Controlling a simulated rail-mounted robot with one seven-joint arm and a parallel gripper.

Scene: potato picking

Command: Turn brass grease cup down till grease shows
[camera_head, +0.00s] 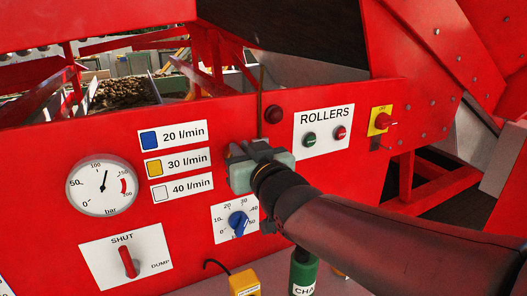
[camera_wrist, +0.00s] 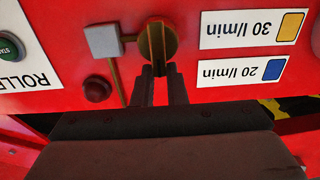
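The brass grease cup (camera_wrist: 158,40) shows in the wrist view as a round disc with a raised upright bar, mounted on the red panel. The fingers of my gripper (camera_wrist: 160,72) are close together, one on each side of the bar's lower end, and appear shut on it. In the head view my gripper (camera_head: 243,165) is at the panel, right of the flow labels, and hides the cup. A grey block (camera_wrist: 103,41) joins the cup by a short brass stub. I cannot make out any grease.
A dark red lamp (camera_wrist: 97,88) is close to the cup. A thin brass pipe (camera_head: 261,100) runs up the panel. Nearby are the ROLLERS buttons (camera_head: 325,134), a blue dial (camera_head: 238,222), a pressure gauge (camera_head: 102,186) and a red SHUT/DUMP lever (camera_head: 128,262).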

